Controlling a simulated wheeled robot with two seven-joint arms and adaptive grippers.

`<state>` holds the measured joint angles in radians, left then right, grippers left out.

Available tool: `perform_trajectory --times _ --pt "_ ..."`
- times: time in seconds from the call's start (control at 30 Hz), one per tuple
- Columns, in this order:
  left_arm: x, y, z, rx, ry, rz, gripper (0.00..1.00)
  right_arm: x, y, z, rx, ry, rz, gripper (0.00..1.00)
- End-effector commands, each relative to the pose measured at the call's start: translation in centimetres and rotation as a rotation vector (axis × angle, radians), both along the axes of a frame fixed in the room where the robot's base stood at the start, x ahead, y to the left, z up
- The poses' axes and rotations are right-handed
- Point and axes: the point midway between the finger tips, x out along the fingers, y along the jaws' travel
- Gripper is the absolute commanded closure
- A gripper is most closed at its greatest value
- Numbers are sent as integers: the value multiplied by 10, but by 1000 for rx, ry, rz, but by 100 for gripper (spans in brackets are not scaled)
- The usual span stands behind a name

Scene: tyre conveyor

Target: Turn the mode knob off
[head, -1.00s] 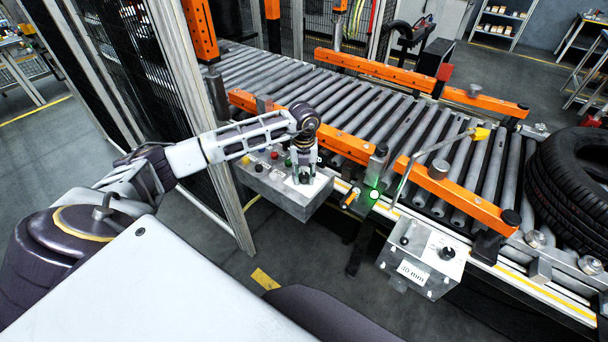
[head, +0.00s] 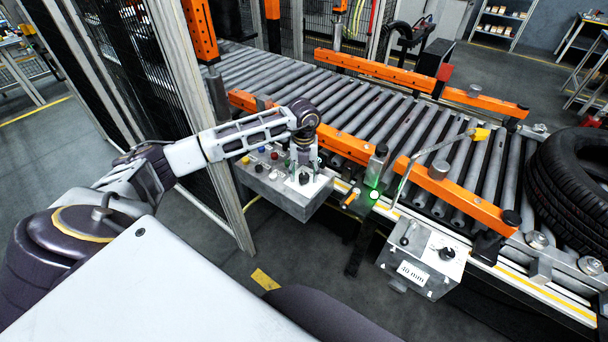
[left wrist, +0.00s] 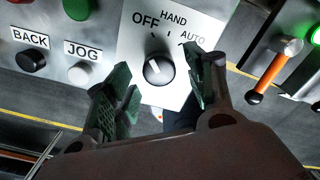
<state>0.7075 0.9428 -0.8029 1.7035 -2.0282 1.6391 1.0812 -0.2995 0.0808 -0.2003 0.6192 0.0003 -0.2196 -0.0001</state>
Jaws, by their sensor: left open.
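The mode knob (left wrist: 158,69) is a round black knob with a white pointer line, on a white plate (left wrist: 178,95) marked OFF, HAND and AUTO. In the left wrist view its pointer tilts up and left, toward the OFF side. The knob also shows as a small dark spot in the head view (head: 304,178), on top of the grey control box (head: 300,206). My left gripper (left wrist: 163,86) is open, with one green-padded finger on each side of the knob's picture. In the head view it (head: 304,163) hangs just above the knob, apart from it. My right gripper is out of view.
BACK (left wrist: 31,60) and JOG (left wrist: 79,74) buttons sit left of the knob plate. An orange-handled lever (left wrist: 273,72) and a green lamp (head: 374,194) are to the right. The roller conveyor (head: 370,115) lies behind, a fence post (head: 205,120) beside my left arm.

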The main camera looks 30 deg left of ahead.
Motion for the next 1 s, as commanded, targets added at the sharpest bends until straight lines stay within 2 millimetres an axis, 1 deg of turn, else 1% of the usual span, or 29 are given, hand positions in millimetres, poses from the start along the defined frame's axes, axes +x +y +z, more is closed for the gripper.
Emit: perform_trajectory --times 0.27,0.5,0.7,0.83,1.0 --pt "1 0 36 0 -4 -1 45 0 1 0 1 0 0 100" --pt "1 0 72 0 -4 0 45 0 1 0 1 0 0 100" --pt "1 0 96 0 -2 0 45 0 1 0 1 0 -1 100" --pt "0 0 105 1 -1 0 45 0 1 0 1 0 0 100" --pt "0 0 109 1 0 0 45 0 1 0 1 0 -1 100"
